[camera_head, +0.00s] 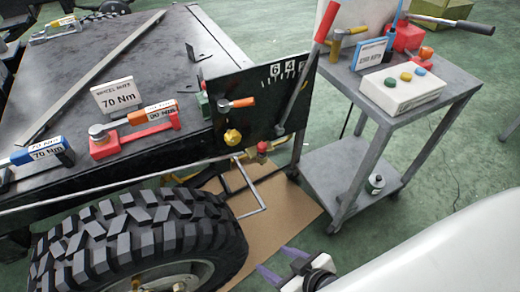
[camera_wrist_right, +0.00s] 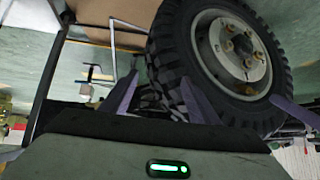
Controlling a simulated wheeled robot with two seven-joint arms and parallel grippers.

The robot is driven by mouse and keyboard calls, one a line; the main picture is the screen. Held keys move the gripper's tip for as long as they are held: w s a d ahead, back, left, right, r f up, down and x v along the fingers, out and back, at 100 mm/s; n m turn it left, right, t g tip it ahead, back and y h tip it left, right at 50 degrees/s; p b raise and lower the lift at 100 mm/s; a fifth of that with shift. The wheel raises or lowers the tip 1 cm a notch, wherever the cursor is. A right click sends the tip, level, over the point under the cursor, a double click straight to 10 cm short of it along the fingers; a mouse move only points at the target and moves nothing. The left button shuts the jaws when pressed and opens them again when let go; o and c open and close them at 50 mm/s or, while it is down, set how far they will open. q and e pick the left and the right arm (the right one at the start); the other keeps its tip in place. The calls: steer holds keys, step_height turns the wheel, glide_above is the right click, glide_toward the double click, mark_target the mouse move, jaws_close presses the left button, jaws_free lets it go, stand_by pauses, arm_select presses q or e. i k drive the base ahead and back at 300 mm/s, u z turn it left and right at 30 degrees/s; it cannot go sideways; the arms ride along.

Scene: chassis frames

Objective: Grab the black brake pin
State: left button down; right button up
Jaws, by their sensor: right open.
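I cannot make out a black brake pin for certain in either view. My right gripper (camera_head: 283,263) is at the bottom of the head view, open and empty, with its purple fingers apart, to the right of the big tyre (camera_head: 135,240). In the right wrist view my right gripper (camera_wrist_right: 160,98) shows both fingers apart, with the tyre and its pale hub (camera_wrist_right: 232,48) behind. A black panel (camera_head: 255,105) carries an orange-handled tool (camera_head: 236,104), a yellow knob (camera_head: 232,137) and a red-handled lever (camera_head: 327,20). My left gripper does not show.
A dark chassis top (camera_head: 150,55) holds torque tools and a "70 Nm" sign (camera_head: 118,97). A grey cart (camera_head: 385,115) with a white button box (camera_head: 401,90) stands at the right. Cardboard (camera_head: 287,208) lies on the green floor beside the tyre, under a metal frame (camera_head: 248,185).

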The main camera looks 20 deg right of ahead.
mark_target(262, 147)
steer(key=z, duration=0.55)
steer(key=k, duration=1.25)
steer(key=u, duration=0.3)
steer(key=i, duration=0.7)
steer(key=u, duration=0.5)
steer(key=i, duration=0.75)
steer(key=z, duration=0.35)
